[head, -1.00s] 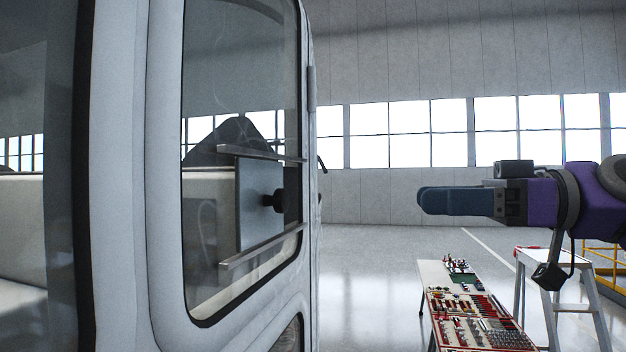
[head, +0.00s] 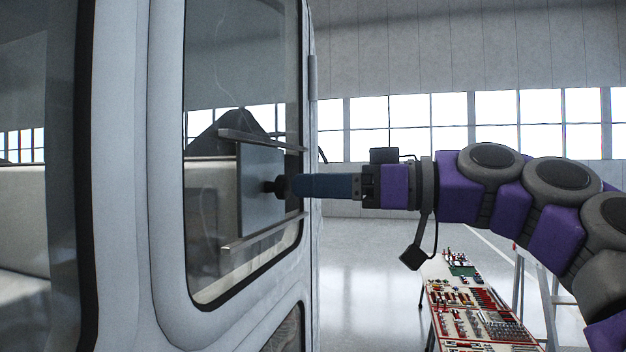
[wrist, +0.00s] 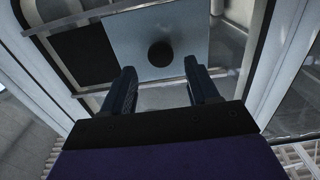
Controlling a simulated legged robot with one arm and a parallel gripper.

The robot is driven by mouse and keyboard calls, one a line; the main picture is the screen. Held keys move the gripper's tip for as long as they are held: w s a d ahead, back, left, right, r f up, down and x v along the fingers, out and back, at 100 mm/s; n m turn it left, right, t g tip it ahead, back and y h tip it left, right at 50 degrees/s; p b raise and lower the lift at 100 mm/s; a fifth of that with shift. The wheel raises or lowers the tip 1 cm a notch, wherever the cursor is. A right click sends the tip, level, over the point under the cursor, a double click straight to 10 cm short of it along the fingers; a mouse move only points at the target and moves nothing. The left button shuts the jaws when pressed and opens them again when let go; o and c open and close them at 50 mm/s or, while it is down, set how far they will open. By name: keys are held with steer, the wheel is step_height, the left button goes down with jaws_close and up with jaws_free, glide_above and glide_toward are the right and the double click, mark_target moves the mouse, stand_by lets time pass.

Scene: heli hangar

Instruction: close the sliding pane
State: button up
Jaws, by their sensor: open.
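The sliding pane (head: 262,212) is a pale flat panel between an upper and a lower rail on the window of a white door. A dark round knob (head: 271,187) sticks out from it. The pane also shows in the wrist view (wrist: 185,35), with the knob (wrist: 160,54) near its lower middle and a dark opening (wrist: 84,57) to its left. My gripper (head: 291,186) points at the knob, its tips close to it. In the wrist view my gripper (wrist: 160,76) is open, one finger on each side below the knob. The head view does not show whether they touch.
The upper rail (head: 260,141) and lower rail (head: 262,234) stand out from the window. A table with tools and small parts (head: 475,310) is at lower right, with a stepladder (head: 545,290) beside it. The floor (head: 365,270) behind is clear.

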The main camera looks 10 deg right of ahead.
mark_target(287, 184)
steer(key=shift+x, duration=1.7)
steer(key=shift+s+d, duration=0.1)
steer(key=shift+s, duration=0.1)
steer(key=shift+d, duration=0.2)
steer(key=c, duration=0.3)
jaws_close()
